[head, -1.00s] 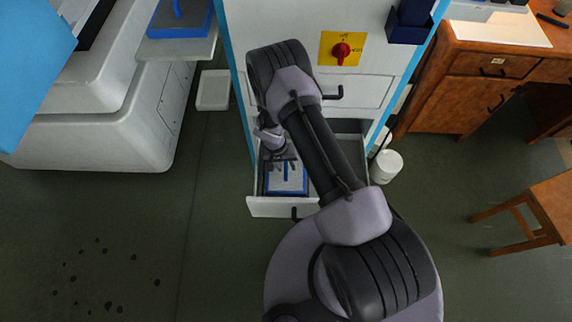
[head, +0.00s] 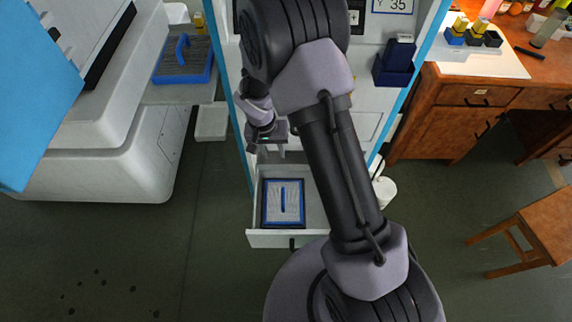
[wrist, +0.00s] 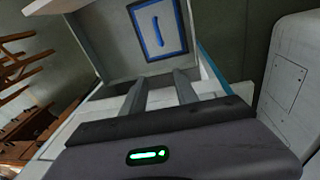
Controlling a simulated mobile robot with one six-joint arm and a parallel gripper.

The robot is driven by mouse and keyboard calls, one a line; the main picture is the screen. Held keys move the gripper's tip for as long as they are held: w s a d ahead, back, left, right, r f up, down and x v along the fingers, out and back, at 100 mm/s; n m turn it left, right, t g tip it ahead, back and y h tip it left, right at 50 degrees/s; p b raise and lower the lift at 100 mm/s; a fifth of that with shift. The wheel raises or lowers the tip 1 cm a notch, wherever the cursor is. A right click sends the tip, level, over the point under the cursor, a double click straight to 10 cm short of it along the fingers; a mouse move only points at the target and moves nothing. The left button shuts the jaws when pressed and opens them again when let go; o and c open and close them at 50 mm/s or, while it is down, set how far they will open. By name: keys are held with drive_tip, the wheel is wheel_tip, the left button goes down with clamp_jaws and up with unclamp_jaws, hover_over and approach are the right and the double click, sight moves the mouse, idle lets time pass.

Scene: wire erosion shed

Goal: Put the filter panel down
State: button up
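The filter panel (head: 283,203) has a blue frame, a pale mesh face and a blue bar handle. It lies flat in the open drawer (head: 270,240) of the white cabinet, towards the drawer's left side. It also shows in the wrist view (wrist: 157,28), beyond my fingertips. My gripper (head: 268,150) is above the back of the drawer, clear of the panel. In the wrist view my gripper (wrist: 160,82) has its two fingers apart with nothing between them.
A similar blue panel with a handle (head: 184,62) sits on a grey shelf at the left. A white machine (head: 110,150) stands left, a wooden bench (head: 450,115) and stool (head: 535,220) right. A white bucket (head: 385,189) stands beside the cabinet. Floor in front is open.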

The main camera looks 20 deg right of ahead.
drive_tip(key=s+r+t+y, duration=0.1)
drive_tip(key=s+r, duration=0.1)
drive_tip(key=r, duration=0.7)
drive_tip(key=s+r+t, duration=0.1)
drive_tip(key=s+r, duration=0.2)
drive_tip(key=r, duration=0.6)
drive_tip(key=s+a+r+t+y, duration=0.2)
drive_tip(key=s+r+t, duration=0.1)
drive_tip(key=s+r, duration=1)
drive_tip(key=s, duration=0.4)
drive_tip(key=shift+s+r+y, duration=0.35)
drive_tip(key=shift+y, duration=0.05)
drive_tip(key=shift+a, duration=0.1)
